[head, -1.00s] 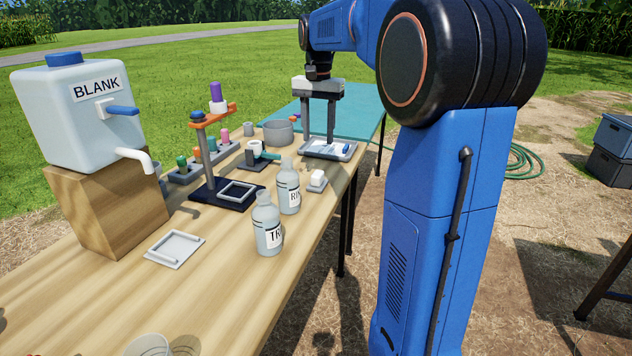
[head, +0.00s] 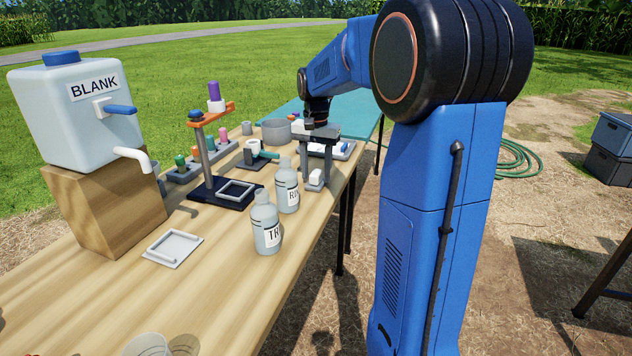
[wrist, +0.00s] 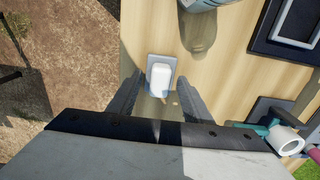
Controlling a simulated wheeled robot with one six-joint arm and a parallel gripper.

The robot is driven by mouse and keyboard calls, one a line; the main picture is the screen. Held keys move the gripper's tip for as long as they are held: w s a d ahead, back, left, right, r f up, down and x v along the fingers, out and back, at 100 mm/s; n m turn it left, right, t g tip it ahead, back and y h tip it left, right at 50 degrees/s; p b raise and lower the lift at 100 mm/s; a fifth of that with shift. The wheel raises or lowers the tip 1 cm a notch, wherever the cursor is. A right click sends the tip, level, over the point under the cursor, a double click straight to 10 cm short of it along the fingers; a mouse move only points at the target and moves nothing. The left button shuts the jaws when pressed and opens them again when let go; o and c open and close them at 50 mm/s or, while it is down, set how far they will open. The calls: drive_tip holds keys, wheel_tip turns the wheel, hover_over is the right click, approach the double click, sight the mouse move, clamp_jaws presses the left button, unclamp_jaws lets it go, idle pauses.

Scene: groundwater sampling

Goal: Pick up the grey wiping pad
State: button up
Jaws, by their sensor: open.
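The wiping pad (head: 316,176) is a small, pale, whitish-grey block near the table's right edge, beyond the two labelled bottles. In the wrist view the pad (wrist: 160,75) lies on a small grey holder (wrist: 151,88). My gripper (head: 315,184) is open, its fingers pointing down. In the head view the fingers show on both sides of the pad. In the wrist view the pad lies in line with the gap between the fingers, with nothing gripped. I cannot tell how far the fingertips are above the table.
Two labelled bottles (head: 265,226) (head: 287,190) stand left of and nearer than the pad. A dark-based stand (head: 226,193) is further left. A white tray (head: 346,151) lies partly hidden behind my gripper. The table's right edge is close by the pad.

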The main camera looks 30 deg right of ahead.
sight(316, 172)
drive_tip(key=shift+f, duration=0.4)
drive_tip(key=c, duration=0.7)
drive_tip(key=shift+r, duration=0.1)
wheel_tip(316, 172, up, 10)
drive_tip(key=shift+f, duration=0.1)
